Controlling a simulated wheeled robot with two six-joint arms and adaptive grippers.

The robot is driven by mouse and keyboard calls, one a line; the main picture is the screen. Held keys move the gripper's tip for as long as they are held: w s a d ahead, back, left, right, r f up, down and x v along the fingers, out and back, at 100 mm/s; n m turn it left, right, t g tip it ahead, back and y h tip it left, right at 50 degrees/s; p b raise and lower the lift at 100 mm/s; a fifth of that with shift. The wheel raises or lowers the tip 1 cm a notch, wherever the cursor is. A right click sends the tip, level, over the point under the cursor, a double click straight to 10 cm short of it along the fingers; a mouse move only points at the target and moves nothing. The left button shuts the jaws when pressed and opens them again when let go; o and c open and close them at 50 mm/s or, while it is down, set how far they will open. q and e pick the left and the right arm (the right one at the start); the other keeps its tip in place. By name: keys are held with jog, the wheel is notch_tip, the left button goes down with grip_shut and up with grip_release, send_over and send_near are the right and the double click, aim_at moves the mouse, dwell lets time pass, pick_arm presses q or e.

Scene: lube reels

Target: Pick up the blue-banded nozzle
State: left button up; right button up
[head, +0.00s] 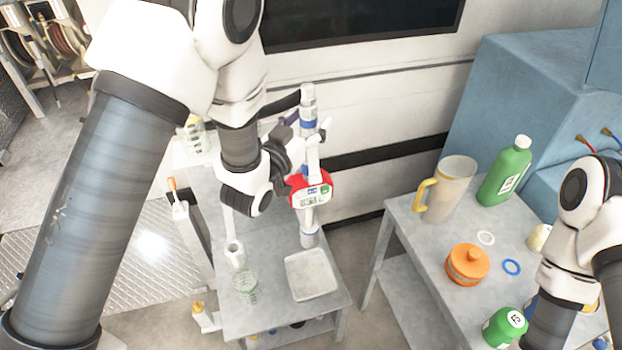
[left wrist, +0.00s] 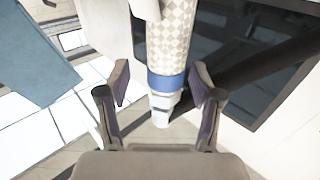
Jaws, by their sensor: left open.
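The blue-banded nozzle (head: 308,113) stands upright near the middle of the head view, a pale cylinder with a blue band, above a red-and-white meter (head: 311,190). My left gripper (head: 304,115) is open beside the nozzle, its dark fingers partly hidden by my wrist. In the left wrist view the nozzle's blue band (left wrist: 166,83) and grey lower part lie between the two open fingertips (left wrist: 163,78), with a visible gap on each side. A checkered pale sleeve rises above the band. My right arm is at the right edge; its fingers are not visible.
A small grey table (head: 262,318) below holds a shallow square tray (head: 312,276) and a clear green-tinted cup (head: 245,284). The right table (head: 408,232) holds a jug (head: 449,190), green bottle (head: 506,172) and orange pot (head: 467,264). A wall with a dark panel (head: 360,22) stands behind.

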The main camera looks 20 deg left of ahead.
aim_at(304, 89)
pick_arm(q)
jog(key=shift+a+f, duration=0.15)
jog(key=shift+a, duration=0.1)
jog(key=shift+c, duration=1.3)
jog(key=shift+a, duration=0.15)
grip_shut()
jog(key=shift+r, duration=0.7)
notch_tip(304, 89, up, 9)
jog(key=shift+f+b, duration=0.1)
jog(key=shift+b, duration=0.9)
jog(key=shift+f, duration=0.1)
